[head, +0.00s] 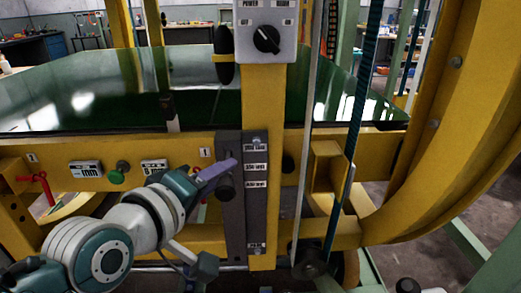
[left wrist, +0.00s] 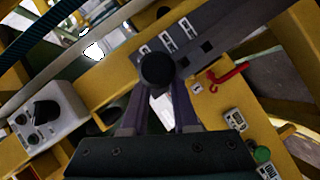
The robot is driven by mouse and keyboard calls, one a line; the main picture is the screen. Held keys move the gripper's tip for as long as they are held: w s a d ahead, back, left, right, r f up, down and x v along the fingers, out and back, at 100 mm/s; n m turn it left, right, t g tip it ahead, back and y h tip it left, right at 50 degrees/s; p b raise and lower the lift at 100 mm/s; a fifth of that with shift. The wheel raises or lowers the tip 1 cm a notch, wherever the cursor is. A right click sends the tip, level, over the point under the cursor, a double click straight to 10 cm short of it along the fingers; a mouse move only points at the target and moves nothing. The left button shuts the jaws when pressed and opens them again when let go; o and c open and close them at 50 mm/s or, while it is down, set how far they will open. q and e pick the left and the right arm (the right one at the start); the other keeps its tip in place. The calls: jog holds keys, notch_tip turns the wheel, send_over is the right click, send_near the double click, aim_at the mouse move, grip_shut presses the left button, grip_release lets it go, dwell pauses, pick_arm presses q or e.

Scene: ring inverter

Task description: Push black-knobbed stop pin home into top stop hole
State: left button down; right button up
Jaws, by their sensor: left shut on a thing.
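The black-knobbed stop pin shows as a round black knob (head: 225,187) at the left side of the dark stop strip (head: 256,222). In the left wrist view the knob (left wrist: 157,68) sits at the fingertips, over the strip's upper end. My left gripper (head: 217,176) is shut on the stop pin, with a finger on either side behind the knob in the left wrist view. The top stop hole is hidden behind the knob, and I cannot tell how deep the pin sits. My right gripper is not in view.
A grey switch box (head: 266,35) tops the yellow post. A red handle (head: 43,186) and green button (head: 117,176) are on the yellow beam to the left. A teal belt (head: 357,105) and large yellow ring (head: 462,110) stand to the right.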

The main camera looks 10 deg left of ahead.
pick_arm(q)
jog(key=shift+w+a+b, duration=0.25)
jog(key=shift+w+b, duration=0.3)
jog(key=shift+w, duration=0.35)
jog(key=shift+w+a+b, duration=0.25)
jog(key=shift+w+b, duration=0.3)
jog(key=shift+w, duration=0.3)
jog(key=c, duration=0.6)
grip_release()
jog(key=p+v, duration=0.2)
jog(key=v, duration=0.8)
jog(key=shift+p, duration=0.4)
